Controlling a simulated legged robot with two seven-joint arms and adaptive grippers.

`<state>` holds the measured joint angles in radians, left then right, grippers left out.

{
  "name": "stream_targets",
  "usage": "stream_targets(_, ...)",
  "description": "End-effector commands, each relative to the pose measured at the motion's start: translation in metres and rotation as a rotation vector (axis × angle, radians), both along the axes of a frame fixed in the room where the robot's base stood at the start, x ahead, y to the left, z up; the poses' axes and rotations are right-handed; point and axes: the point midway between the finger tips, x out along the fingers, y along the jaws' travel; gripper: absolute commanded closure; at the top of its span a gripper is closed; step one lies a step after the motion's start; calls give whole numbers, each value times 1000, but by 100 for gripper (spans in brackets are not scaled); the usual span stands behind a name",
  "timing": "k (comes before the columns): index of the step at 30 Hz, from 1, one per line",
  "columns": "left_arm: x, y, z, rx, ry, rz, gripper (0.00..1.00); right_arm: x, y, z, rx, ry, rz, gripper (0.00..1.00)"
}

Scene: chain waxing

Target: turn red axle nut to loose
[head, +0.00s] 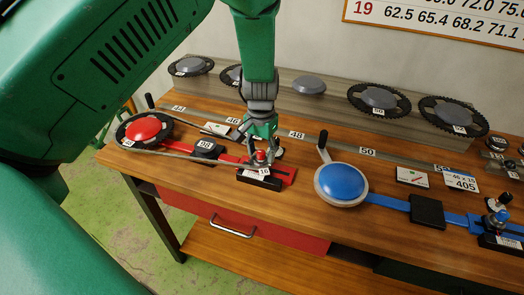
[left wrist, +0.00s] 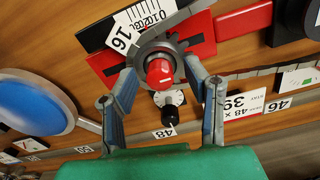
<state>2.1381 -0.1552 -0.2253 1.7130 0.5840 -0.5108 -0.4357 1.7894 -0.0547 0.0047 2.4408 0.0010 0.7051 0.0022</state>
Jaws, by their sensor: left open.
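The red axle nut (head: 261,156) stands on the black axle block (head: 259,180) at the right end of the red chain rig. It also shows in the left wrist view as a red knob (left wrist: 160,73) on a grey round collar, beside a label reading 16. My left gripper (head: 263,148) points down over the nut. In the left wrist view, the two fingers of my left gripper (left wrist: 162,66) stand apart on either side of the nut, with gaps visible. A small dial with a black knob (left wrist: 169,115) sits close to the nut. My right gripper is out of view.
A red chainring disc (head: 142,129) with a chain is at the left. A blue disc (head: 341,183) with a crank handle and a blue bar is to the right. Spare chainrings (head: 379,98) line the back rail. Bare wood (head: 230,203) lies in front.

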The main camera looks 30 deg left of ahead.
Motion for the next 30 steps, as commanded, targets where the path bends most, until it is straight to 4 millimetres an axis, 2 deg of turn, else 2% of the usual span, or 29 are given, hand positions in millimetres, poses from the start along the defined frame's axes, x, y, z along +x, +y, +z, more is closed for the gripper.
stream_targets(5,1,0,12,0,-2,-1,58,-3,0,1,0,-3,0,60)
stream_targets(15,2,0,82,0,-3,0,58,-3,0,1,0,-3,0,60)
stream_targets(19,2,0,102,0,-2,0,58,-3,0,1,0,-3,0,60)
stream_targets(24,2,0,116,1,1,-1,58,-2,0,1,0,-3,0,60)
stream_targets(30,2,0,119,1,1,0,58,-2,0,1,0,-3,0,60)
